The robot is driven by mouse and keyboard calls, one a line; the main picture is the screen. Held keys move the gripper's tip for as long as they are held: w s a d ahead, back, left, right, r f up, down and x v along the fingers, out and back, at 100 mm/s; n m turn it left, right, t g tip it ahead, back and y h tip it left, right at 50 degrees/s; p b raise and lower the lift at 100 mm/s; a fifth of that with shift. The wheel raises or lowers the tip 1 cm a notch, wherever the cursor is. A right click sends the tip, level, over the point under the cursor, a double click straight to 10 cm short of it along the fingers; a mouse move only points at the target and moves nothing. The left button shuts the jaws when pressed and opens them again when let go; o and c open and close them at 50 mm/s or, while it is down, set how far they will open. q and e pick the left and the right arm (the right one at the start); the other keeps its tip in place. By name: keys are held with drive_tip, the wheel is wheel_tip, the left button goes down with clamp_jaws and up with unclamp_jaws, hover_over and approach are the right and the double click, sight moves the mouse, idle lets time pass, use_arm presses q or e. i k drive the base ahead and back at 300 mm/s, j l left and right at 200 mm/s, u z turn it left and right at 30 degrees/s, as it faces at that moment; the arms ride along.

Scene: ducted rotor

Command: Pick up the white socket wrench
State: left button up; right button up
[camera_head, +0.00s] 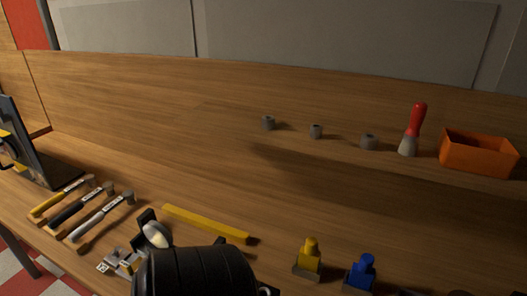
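The white socket wrench (101,217) lies on the wooden bench at the left in the head view. It has a pale handle and a grey socket end pointing back to the right. It is the nearest of three similar tools. A bulky black ribbed part at the bottom edge looks like my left arm. Small metal pieces beside it look like my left gripper (120,262), just in front of the white wrench and apart from it in the picture. Its finger opening is not clear, and I see nothing held in it. My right gripper is not in view.
Black (78,208) and yellow (60,198) wrenches lie behind the white one. A yellow bar (206,223) lies to its right. Yellow (309,256) and blue (362,270) pieces stand at front right. A red-handled tool (416,122) and orange bin (478,154) are farther back.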

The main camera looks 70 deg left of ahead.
sight(130, 195)
drive_tip(key=u, duration=3.4)
drive_tip(key=z, duration=0.6)
drive_tip(key=i+j+z, duration=0.1)
drive_tip(key=j+z, duration=0.2)
drive_tip(key=z, duration=0.2)
drive_tip(key=j+z, duration=0.25)
drive_tip(key=z, duration=0.2)
drive_tip(key=j+z, duration=0.35)
drive_tip(key=z, duration=0.15)
drive_tip(key=j+z, duration=0.3)
drive_tip(key=z, duration=0.2)
drive_tip(key=k+j+z, duration=0.15)
drive_tip(key=z, duration=0.3)
drive_tip(key=j, duration=0.1)
